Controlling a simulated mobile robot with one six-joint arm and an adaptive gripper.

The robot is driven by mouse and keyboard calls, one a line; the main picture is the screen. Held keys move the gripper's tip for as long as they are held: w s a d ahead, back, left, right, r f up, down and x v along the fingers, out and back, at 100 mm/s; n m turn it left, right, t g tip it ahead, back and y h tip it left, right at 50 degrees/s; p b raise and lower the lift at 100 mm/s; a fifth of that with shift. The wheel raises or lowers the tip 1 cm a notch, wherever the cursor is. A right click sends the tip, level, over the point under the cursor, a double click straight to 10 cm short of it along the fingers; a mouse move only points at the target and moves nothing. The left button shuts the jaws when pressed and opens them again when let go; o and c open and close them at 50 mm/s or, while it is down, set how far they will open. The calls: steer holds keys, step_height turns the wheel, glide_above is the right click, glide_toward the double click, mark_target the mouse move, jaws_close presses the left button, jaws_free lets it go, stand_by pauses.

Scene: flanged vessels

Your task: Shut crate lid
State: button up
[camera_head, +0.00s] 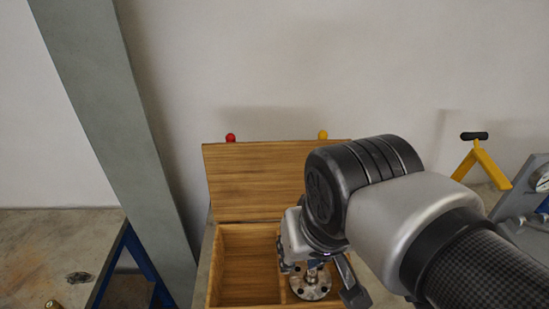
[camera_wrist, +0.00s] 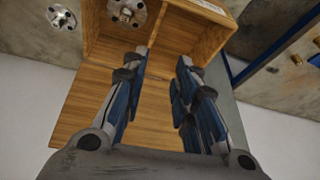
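The wooden crate (camera_head: 248,229) stands below my arm in the head view, with its front cut off by the frame. Its lid (camera_head: 250,180) is open, standing up at the back edge. A metal flanged part (camera_head: 311,288) sits in the crate's right compartment. My gripper (camera_head: 318,273) is over the right part of the crate, partly hidden by my wrist. In the wrist view my gripper (camera_wrist: 160,66) has its two fingers spread apart with nothing between them. The lid (camera_wrist: 84,105) lies behind the fingers there, and the crate (camera_wrist: 203,35) with its divider is at the top.
A red knob (camera_head: 230,138) and a yellow knob (camera_head: 323,134) show above the lid's top edge. A grey column (camera_head: 125,120) and blue stand (camera_head: 131,255) are at left. A yellow part with a black handle (camera_head: 478,158) is at right. Another flange (camera_wrist: 61,17) lies outside the crate.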

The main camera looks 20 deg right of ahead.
steer(key=w+r+m+g+p, duration=0.1)
steer(key=w+r+m+p, duration=0.25)
steer(key=w+r, duration=0.4)
step_height(320, 180, up, 10)
steer(key=m+g+p, duration=0.3)
steer(key=m+p, duration=0.7)
steer(key=p, duration=0.2)
glide_above(278, 148)
steer(key=s+a, duration=0.1)
steer(key=s, duration=0.1)
steer(key=w+d+f+m+g+p, duration=0.1)
steer(key=w+d+f+m+p, duration=0.25)
steer(key=w+m+p, duration=0.35)
steer(key=shift+n, duration=0.55)
steer(key=f, duration=0.5)
steer(key=f+b, duration=0.1)
steer(key=f, duration=0.5)
steer(key=f+b, duration=0.1)
steer(key=f, duration=0.4)
steer(key=shift+s+a+f, duration=0.2)
steer(key=shift+a+f, duration=0.2)
steer(key=shift+c, duration=0.2)
jaws_close()
